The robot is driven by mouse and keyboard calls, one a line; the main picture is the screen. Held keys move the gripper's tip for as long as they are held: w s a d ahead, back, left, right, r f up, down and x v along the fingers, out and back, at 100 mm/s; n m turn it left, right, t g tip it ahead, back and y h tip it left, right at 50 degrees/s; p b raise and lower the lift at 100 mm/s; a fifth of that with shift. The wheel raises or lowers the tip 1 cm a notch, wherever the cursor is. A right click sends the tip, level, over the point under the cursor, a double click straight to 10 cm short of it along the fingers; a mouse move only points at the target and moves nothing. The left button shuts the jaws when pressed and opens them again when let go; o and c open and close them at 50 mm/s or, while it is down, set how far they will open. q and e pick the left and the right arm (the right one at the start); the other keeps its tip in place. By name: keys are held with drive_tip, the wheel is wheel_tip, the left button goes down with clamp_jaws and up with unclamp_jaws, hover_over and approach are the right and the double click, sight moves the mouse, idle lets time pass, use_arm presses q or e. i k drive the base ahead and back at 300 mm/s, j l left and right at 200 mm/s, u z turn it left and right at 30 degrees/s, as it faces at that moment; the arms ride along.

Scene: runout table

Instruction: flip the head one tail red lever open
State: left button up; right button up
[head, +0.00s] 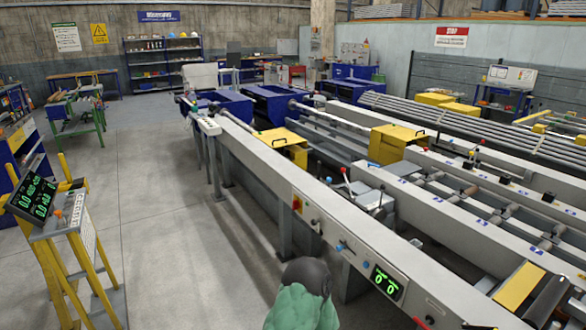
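A small cluster of levers stands on the near long grey machine, around the grey block in the middle of the head view. A red-tipped rod (418,321) shows at the bottom edge, near the green-lit display panel. I cannot tell which of these is the head one tail lever, or whether either is open. Neither of my grippers is in view.
The long grey machine bed (240,140) runs from the back left to the front right. A dark rounded shape over a mottled green one (302,308) is at the bottom centre. A yellow stand with a display (35,197) is at left. Open floor (160,230) lies between.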

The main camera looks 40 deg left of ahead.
sight(352, 198)
drive_tip(key=u, duration=1.05)
drive_tip(key=i+j+u, duration=0.3)
drive_tip(key=i, duration=1)
drive_tip(key=i+l+u, duration=0.15)
drive_tip(key=i+u, duration=0.2)
drive_tip(key=i, duration=0.9)
